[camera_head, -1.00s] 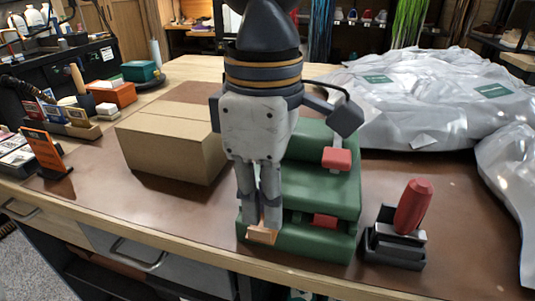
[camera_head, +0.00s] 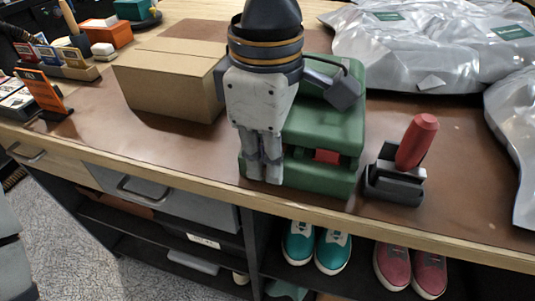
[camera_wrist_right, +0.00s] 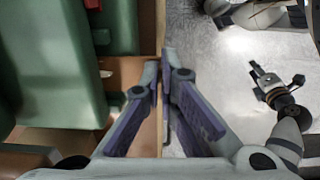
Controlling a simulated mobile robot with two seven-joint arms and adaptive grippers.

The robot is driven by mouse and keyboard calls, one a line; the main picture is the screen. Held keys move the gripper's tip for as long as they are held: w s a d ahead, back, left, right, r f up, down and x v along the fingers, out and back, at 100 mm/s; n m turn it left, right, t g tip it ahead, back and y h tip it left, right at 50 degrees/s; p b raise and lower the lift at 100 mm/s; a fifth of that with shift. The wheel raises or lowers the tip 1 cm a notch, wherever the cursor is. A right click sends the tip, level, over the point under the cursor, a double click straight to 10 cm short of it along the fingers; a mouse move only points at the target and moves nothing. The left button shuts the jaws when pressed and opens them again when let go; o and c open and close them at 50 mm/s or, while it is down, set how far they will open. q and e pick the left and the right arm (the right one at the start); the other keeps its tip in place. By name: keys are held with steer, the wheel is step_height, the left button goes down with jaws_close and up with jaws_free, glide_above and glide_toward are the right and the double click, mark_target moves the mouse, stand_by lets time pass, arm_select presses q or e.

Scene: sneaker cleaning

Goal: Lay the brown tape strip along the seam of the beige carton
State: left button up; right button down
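The beige carton (camera_head: 170,78) sits closed on the brown mat at the left in the head view. Its top seam faces up. My right gripper (camera_head: 262,181) points down in front of the green machine, to the right of the carton and apart from it. In the wrist view its fingertips (camera_wrist_right: 160,58) are close together with a narrow gap, and tan table edge shows between them. I cannot make out the brown tape strip in either view now. My left gripper (camera_wrist_right: 278,76) is small at the right of the wrist view, over the floor, its fingers apart.
The green machine (camera_head: 325,118) stands behind my right gripper. A red-handled tool (camera_head: 416,142) in a dark holder is to its right. Silver bags (camera_head: 425,50) fill the back right. An orange card stand (camera_head: 40,90) is at the far left. Sneakers (camera_head: 318,246) sit on the shelf below.

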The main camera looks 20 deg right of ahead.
steer(key=s+a, duration=0.5)
steer(key=s, duration=0.3)
steer(key=shift+a, duration=0.15)
stand_by(0.7)
steer(key=shift+r, duration=0.1)
step_height(320, 180, up, 8)
stand_by(0.6)
